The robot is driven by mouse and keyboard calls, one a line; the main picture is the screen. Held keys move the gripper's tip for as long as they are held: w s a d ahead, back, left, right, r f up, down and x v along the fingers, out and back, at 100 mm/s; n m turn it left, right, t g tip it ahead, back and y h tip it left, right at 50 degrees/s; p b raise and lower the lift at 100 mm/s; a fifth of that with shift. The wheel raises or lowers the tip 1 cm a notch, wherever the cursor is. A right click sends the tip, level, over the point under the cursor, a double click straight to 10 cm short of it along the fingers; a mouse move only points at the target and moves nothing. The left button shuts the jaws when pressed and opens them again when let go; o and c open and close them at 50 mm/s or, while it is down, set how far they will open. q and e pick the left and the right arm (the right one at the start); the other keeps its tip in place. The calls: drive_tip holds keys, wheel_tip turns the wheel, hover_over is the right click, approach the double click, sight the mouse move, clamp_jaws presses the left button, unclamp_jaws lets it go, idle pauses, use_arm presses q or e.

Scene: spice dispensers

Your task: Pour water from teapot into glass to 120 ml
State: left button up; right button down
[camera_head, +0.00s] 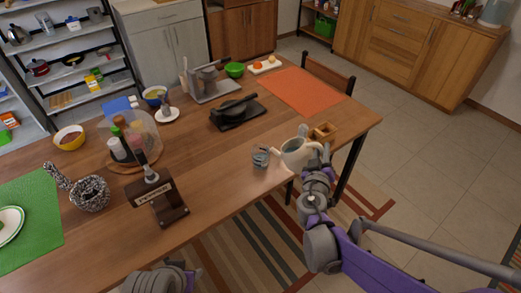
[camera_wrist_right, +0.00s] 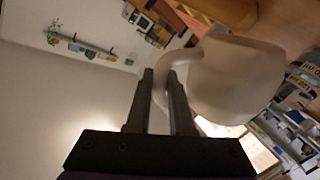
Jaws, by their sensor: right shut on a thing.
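A cream teapot (camera_head: 298,153) is near the front right edge of the wooden table, with its spout toward the left. My right gripper (camera_head: 322,160) is shut on the teapot's handle. In the right wrist view the teapot (camera_wrist_right: 235,80) fills the upper right, and the fingers of my right gripper (camera_wrist_right: 163,95) are around its curved handle. A clear glass (camera_head: 261,156) stands on the table just left of the spout. The water level in it is too small to tell. My left arm (camera_head: 160,280) shows at the bottom edge, but its fingers cannot be made out.
A small wooden box (camera_head: 324,131) sits just behind the teapot. A pepper dispenser (camera_head: 157,200) and a speckled pot (camera_head: 90,193) stand to the left. A black scale-like device (camera_head: 238,111) and an orange mat (camera_head: 303,91) lie behind.

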drive_tip(key=shift+w+a+r+n, duration=0.2)
drive_tip(key=shift+a+r+n, duration=0.2)
drive_tip(key=shift+a+r, duration=0.15)
idle(0.8)
drive_tip(key=shift+s+d+f+m+t+b, duration=0.6)
drive_tip(key=shift+s+d+f+m+b, duration=1.1)
drive_tip(key=shift+d+f+m, duration=2.65)
drive_tip(key=a+r+n+p, duration=0.1)
drive_tip(key=p, duration=0.1)
drive_tip(key=r+n+p, duration=0.1)
drive_tip(key=r+p, duration=0.1)
drive_tip(key=shift+w+a, duration=0.1)
drive_tip(key=shift+a, duration=0.25)
drive_tip(key=w+a+r+p, duration=0.1)
drive_tip(key=a+r+p, duration=0.5)
drive_tip(key=r+p, duration=0.2)
drive_tip(key=shift+w+a+r+h+p, duration=0.2)
drive_tip(key=shift+w+r+h+p, duration=0.1)
drive_tip(key=shift+r+p, duration=0.15)
